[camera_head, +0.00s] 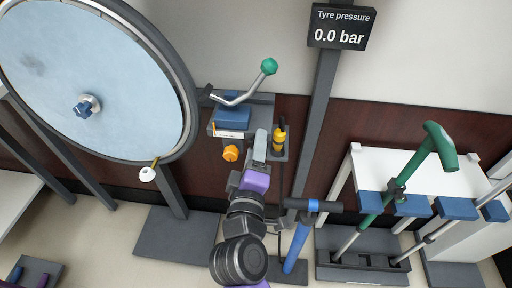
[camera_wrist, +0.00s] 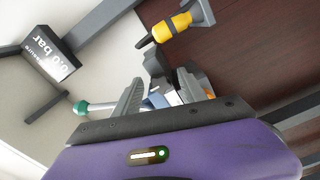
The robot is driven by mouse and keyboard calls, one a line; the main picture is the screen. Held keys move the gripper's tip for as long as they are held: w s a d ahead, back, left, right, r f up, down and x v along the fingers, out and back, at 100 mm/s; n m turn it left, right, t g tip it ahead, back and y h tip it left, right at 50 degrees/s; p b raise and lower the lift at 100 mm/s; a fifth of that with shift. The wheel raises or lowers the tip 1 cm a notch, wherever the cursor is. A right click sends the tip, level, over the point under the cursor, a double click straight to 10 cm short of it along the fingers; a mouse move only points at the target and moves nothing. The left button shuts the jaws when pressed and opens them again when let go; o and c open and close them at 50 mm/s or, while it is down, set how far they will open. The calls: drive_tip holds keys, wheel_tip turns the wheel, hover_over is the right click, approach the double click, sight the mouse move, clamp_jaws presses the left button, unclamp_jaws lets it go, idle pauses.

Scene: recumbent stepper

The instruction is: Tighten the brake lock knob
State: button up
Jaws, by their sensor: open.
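The orange knob (camera_head: 231,153) sits below the front of a small grey bracket unit with a blue block (camera_head: 233,108) and a white label strip, in the head view. I take this knob to be the brake lock knob. A bent lever with a green ball (camera_head: 269,66) rises from the unit. My gripper (camera_head: 261,137) is open, just right of the knob and apart from it. In the wrist view my gripper (camera_wrist: 163,88) has nothing clearly held between its fingers. A bit of orange (camera_wrist: 208,88) shows there, mostly hidden behind the right finger.
A yellow and black tool (camera_head: 279,137) stands in a holder just right of my gripper. The large wheel (camera_head: 95,80) is at left. A blue pump (camera_head: 298,245) stands below right. A green-handled pump (camera_head: 405,175) stands farther right. A tyre pressure display (camera_head: 341,26) tops a grey post.

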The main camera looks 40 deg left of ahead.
drive_tip(key=v, duration=0.7)
drive_tip(key=shift+s+d+p, duration=0.25)
drive_tip(key=shift+s+p, duration=0.05)
idle(0.3)
